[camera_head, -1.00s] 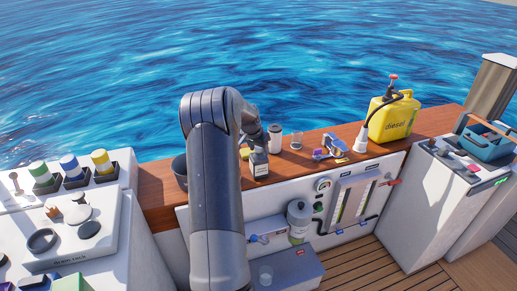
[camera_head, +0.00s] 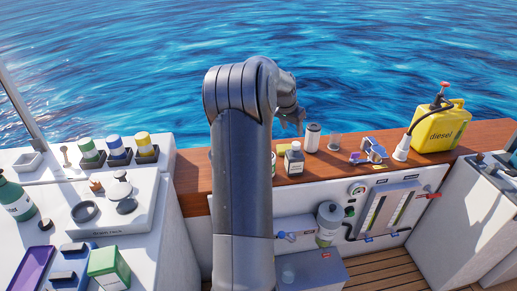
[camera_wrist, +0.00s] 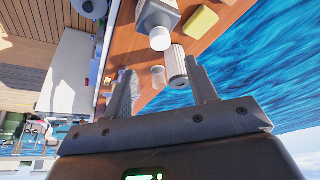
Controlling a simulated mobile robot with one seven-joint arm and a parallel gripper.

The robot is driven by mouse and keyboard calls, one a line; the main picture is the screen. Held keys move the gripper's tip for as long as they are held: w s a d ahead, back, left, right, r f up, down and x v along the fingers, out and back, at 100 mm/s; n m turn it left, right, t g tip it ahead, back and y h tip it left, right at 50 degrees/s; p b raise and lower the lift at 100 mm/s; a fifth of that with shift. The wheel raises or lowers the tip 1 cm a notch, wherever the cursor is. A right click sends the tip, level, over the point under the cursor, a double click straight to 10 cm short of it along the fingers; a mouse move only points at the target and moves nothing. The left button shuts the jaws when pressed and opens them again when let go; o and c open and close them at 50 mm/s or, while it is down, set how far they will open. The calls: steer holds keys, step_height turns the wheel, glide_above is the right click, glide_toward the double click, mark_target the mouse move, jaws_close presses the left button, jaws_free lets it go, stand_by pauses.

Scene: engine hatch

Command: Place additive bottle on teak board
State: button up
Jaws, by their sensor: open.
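A grey bottle with a white cap (camera_wrist: 160,22) shows beyond the fingertips. My arm hides part of the ledge.
A ribbed canister (camera_head: 312,138) and a clear cup (camera_head: 335,141) stand right of the bottle. A blue-purple tool (camera_head: 373,150), white funnel (camera_head: 402,150) and yellow diesel can (camera_head: 438,128) are farther right.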

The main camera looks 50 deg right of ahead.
steer(key=w+a+r+n+t, duration=0.1)
steer(key=w+a+r+n, duration=0.2)
steer(key=a, duration=0.5)
steer(key=w+a+r+n+t+y, duration=0.1)
steer(key=w+a+r, duration=0.3)
steer(key=a, duration=0.4)
steer(key=w+a+r+n+t, duration=0.1)
steer(key=w+a+r+n, duration=0.2)
steer(key=a, duration=0.5)
steer(key=s+a+r+n+t+y, duration=0.1)
steer(key=a+r+n+t, duration=0.2)
steer(key=a, duration=1.5)
steer(key=s+a+f+n+y, duration=0.1)
steer(key=s+a+n, duration=0.3)
steer(key=a, duration=0.6)
steer(key=s+a+n+y, duration=0.1)
steer(key=s+a+n, duration=0.3)
steer(key=s+a, duration=0.5)
steer(key=shift+s+a+f+n, duration=0.3)
steer(key=shift+a+f, duration=0.1)
steer(key=shift+a, duration=0.65)
